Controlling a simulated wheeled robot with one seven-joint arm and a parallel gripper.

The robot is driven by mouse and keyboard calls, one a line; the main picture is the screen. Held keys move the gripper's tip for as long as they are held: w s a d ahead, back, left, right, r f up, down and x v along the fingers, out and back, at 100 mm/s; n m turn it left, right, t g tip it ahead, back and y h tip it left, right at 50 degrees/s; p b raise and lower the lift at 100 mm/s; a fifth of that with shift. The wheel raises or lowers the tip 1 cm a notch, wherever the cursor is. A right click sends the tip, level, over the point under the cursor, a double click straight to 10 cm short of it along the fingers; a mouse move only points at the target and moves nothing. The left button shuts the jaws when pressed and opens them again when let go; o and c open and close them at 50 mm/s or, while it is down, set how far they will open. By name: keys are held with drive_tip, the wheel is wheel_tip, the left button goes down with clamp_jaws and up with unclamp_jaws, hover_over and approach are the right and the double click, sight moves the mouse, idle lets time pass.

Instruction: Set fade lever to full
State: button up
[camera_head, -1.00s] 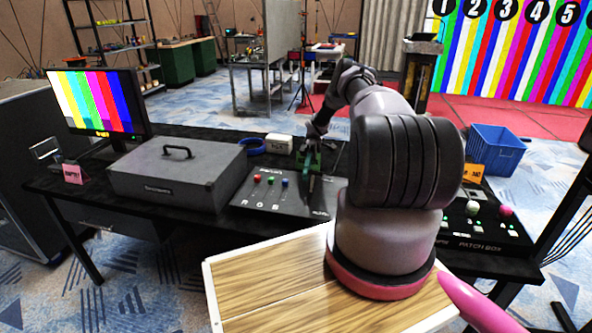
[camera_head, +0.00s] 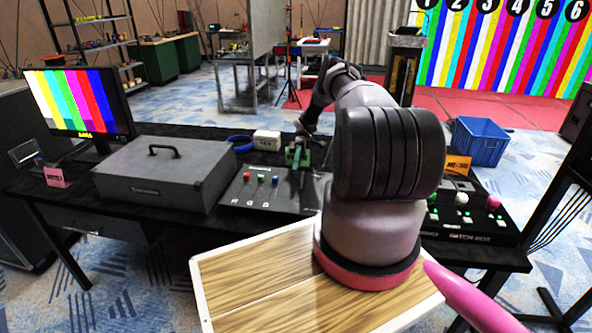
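A dark control panel (camera_head: 236,198) lies on the black table, with red (camera_head: 247,177), green (camera_head: 261,178) and blue (camera_head: 275,179) knobs in a row on its left part. My gripper (camera_head: 299,158), with green parts, points down over the right part of this panel. A thin dark upright shape is below it; I cannot tell whether it is the fade lever or part of my gripper. My arm hides the panel's right end. The fingertips are too small and covered to show whether they are open or shut.
A white box (camera_head: 267,140) and blue ring (camera_head: 241,144) lie behind the panel. A patch box (camera_head: 470,226) is right of my arm.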

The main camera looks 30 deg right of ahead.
wheel_tip(320, 180, up, 10)
idle(0.5)
